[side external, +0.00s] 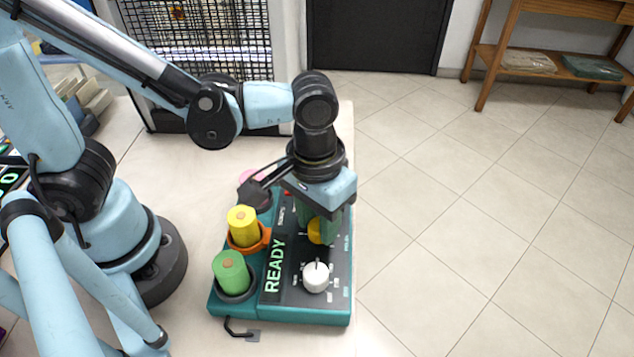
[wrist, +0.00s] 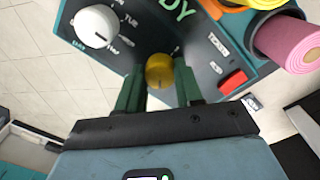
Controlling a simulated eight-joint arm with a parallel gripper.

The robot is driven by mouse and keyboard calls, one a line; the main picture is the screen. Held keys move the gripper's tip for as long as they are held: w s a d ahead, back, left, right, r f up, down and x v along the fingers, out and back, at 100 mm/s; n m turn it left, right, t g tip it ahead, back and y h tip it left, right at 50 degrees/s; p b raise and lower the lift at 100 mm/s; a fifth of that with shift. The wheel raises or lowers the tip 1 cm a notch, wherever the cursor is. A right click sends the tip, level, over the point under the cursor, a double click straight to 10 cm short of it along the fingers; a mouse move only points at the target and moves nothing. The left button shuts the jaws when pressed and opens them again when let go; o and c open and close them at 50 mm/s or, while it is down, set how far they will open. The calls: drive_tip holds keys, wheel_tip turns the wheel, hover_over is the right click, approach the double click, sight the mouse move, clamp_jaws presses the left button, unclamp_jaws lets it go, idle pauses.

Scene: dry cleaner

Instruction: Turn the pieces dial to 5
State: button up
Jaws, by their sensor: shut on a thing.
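The teal and black control box (side external: 271,312) sits on the pale counter, with a lit READY display (side external: 275,265). Its yellow dial (side external: 315,233) is partly hidden under my gripper (side external: 320,222) in the side view. In the wrist view the yellow dial (wrist: 158,68) stands between the two green fingers of my gripper (wrist: 158,82), which are shut on it. The number it points to and its label cannot be read. The white dial (side external: 317,277) is apart from the fingers. In the wrist view the white dial (wrist: 95,27) has day names around it, such as TUE.
Green (side external: 231,272), yellow (side external: 242,226) and pink (wrist: 285,40) rolls stand in holders along the box's left side. A red button (wrist: 232,82) is close to the fingers. A cable (side external: 240,332) lies at the front. Open floor lies to the right.

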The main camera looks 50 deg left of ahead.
sight(317, 221)
drive_tip(key=m, duration=0.4)
drive_tip(key=shift+a+m, duration=0.1)
drive_tip(key=shift+m, duration=1.7)
drive_tip(key=o, duration=1)
drive_tip(key=shift+o, duration=0.2)
drive_tip(key=shift+r, duration=0.15)
wheel_tip(317, 221, up, 12)
drive_tip(key=shift+w+a, duration=0.15)
drive_tip(key=shift+a, duration=0.1)
